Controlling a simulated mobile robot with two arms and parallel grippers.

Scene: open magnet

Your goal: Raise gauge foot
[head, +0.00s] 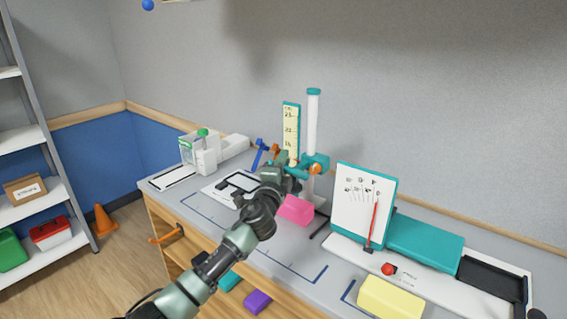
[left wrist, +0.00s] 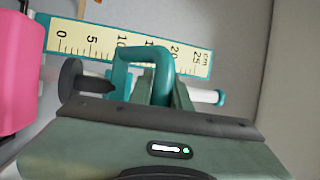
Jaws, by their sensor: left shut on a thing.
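The height gauge has a white post (head: 312,130) with a teal cap, a yellow scale (head: 291,125) and a teal slider (head: 316,164). My left gripper (head: 290,170) is at the slider, in front of the post. In the left wrist view its fingers (left wrist: 153,92) are shut on the teal loop handle (left wrist: 146,52). The dark round gauge foot (left wrist: 70,80) is on a short stem near the low end of the scale. A pink block (head: 296,209) stands below; in the left wrist view it (left wrist: 18,70) appears a small gap away from the foot. The gripper hides the foot in the head view.
A white board in a teal frame (head: 362,205) stands right of the gauge. A yellow block (head: 390,298), red knob (head: 388,269) and dark tray (head: 492,279) lie right. A white device (head: 205,155) and blue clamp (head: 262,153) are left.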

